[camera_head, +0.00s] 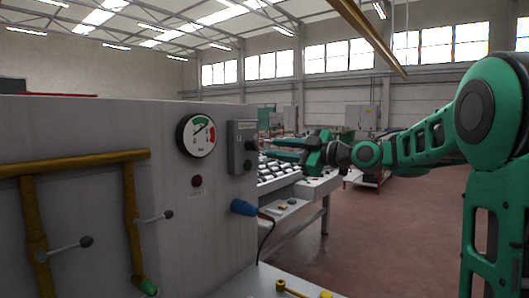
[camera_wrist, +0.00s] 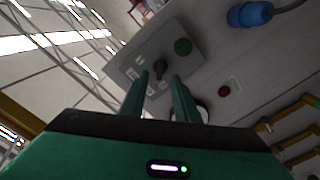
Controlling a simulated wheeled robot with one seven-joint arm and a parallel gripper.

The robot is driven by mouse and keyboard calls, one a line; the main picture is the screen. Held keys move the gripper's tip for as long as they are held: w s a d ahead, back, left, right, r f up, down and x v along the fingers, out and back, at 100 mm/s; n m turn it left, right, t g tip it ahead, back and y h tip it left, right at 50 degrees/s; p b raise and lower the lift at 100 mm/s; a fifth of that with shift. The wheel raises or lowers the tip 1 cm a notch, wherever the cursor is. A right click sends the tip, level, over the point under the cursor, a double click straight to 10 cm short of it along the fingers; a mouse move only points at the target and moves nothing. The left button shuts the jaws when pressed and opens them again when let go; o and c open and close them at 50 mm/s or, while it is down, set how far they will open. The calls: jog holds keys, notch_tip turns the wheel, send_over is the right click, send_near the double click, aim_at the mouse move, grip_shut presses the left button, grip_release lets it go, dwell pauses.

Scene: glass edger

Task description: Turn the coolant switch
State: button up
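A grey control box (camera_head: 236,133) is mounted on the right end of the machine panel. In the wrist view the fingers (camera_wrist: 161,76) are apart, one on each side of the black knob (camera_wrist: 160,68), with gaps visible. I cannot tell whether they touch it.
A pressure gauge (camera_head: 196,135), a red button (camera_head: 197,181) and a blue plug (camera_head: 243,207) with a cable are on the same panel. Yellow pipes (camera_head: 85,160) with lever valves run at the left. A table with trays (camera_head: 308,187) stands behind my gripper. The floor at right is open.

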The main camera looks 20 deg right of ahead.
jog(key=shift+v, duration=1.55)
